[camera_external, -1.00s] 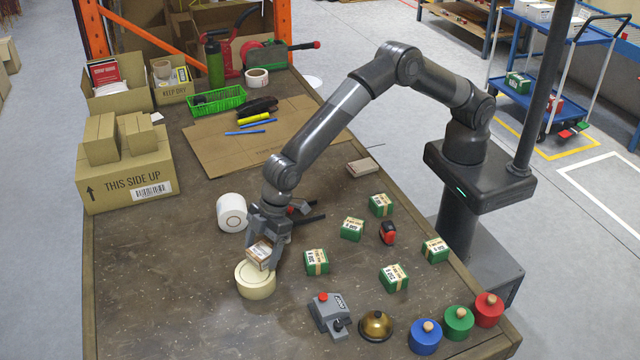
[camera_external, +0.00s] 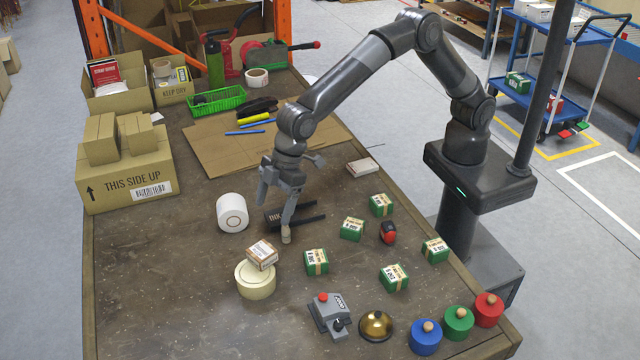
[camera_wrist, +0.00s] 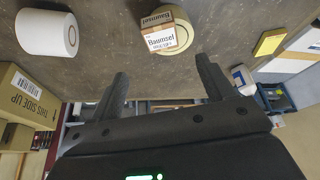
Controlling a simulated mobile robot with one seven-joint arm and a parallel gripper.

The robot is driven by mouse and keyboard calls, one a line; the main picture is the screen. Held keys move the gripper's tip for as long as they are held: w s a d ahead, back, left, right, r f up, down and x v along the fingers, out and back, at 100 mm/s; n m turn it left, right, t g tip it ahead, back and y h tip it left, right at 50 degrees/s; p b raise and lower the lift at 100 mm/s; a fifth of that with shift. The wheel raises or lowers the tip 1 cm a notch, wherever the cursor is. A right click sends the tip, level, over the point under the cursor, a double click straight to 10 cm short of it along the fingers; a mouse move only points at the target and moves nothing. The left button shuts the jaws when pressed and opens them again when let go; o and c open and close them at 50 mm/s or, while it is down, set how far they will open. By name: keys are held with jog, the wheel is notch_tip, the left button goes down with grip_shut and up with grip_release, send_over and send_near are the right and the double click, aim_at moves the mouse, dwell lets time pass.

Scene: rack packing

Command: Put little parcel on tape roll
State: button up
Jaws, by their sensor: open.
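The little parcel (camera_external: 262,254), a small white and brown box with printing, rests on top of the cream tape roll (camera_external: 256,284), which lies flat on the table. In the wrist view the parcel (camera_wrist: 158,32) sits over the tape roll (camera_wrist: 181,42), whose rim shows beside it. My gripper (camera_external: 274,222) is open and empty. It is above the table, behind the parcel and apart from it. In the wrist view its two fingers (camera_wrist: 161,82) are spread wide with nothing between them.
A white roll (camera_external: 232,212) stands to the left of my gripper. Several green boxes (camera_external: 317,262) and a red and black item (camera_external: 388,232) lie to the right. A grey device (camera_external: 329,314) and brass bell (camera_external: 376,325) are at the front. The front left table is clear.

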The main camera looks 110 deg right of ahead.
jog(key=s+d+r+m, duration=0.1)
jog(key=s+d+r, duration=0.3)
jog(key=s+r, duration=0.3)
jog(key=s+d+r+h, duration=0.1)
jog(key=s+d+r, duration=0.3)
jog(key=s, duration=0.4)
jog(key=s+d+r+m, duration=0.1)
jog(key=s+d+r, duration=0.3)
jog(key=s+r, duration=0.3)
jog(key=s+d+f+m, duration=0.1)
jog(key=s+d+f, duration=0.1)
jog(key=s, duration=1.1)
jog(key=s+d+f+m+t, duration=0.1)
jog(key=s+d, duration=0.4)
jog(key=s, duration=0.8)
jog(key=shift+s+d+f+h, duration=0.2)
jog(key=shift+f+h, duration=0.2)
jog(key=shift+f, duration=0.3)
